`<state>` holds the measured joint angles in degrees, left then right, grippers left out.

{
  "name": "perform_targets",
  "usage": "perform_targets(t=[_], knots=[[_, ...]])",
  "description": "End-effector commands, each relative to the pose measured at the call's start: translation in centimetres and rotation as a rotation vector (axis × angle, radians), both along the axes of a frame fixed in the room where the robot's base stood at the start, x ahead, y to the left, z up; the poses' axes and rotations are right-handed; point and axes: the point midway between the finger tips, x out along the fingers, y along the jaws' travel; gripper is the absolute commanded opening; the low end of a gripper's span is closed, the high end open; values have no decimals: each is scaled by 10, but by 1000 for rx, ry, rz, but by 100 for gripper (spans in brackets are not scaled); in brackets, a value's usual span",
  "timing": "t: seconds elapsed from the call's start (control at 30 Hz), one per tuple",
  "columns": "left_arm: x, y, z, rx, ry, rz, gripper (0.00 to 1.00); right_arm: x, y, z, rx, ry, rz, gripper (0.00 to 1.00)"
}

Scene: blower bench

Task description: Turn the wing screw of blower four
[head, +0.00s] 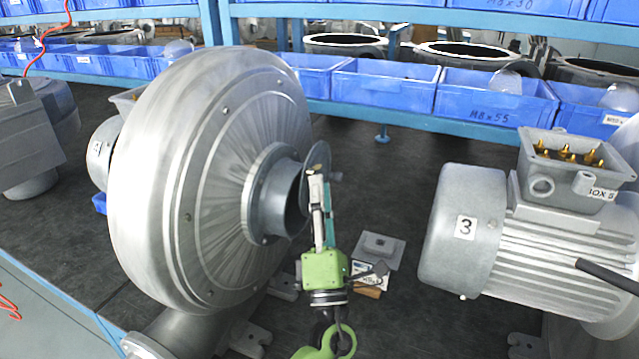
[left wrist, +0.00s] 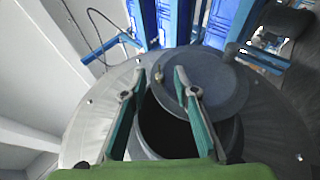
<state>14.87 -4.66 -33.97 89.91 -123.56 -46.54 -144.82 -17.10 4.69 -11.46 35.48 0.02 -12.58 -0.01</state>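A big grey blower (head: 190,180) stands at the left of the bench, its round face and short inlet pipe (head: 276,195) turned to the right. A round grey flap (head: 318,155) stands at the pipe mouth; in the left wrist view the flap (left wrist: 205,85) partly covers the dark opening. A small knob (head: 336,177) shows beside the flap; I cannot tell if it is the wing screw. My left gripper (head: 318,172) is at the pipe mouth. My right gripper is out of view.
A motor labelled 3 (head: 475,240) with an open terminal box (head: 570,165) stands at the right. Small parts (head: 376,252) lie on the dark bench between. Blue bins (head: 385,90) line the shelf behind. Another motor (head: 35,140) is at far left.

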Motion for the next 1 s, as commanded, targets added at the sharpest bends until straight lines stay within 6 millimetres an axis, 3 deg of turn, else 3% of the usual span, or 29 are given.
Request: perform_targets(t=[0.2, 0.4, 0.83, 0.93, 1.0], knots=[[-38, -7, -32, 1, 4, -1, 27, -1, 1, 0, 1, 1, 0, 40], [-64, -12, -52, 1, 3, 0, 27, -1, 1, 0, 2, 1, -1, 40], [-75, -14, -59, 1, 0, 1, 27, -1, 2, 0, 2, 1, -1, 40], [-75, -14, -60, -3, 1, 0, 44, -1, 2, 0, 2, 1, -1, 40], [-75, -11, -61, -19, 5, -2, 44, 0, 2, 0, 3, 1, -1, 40]])
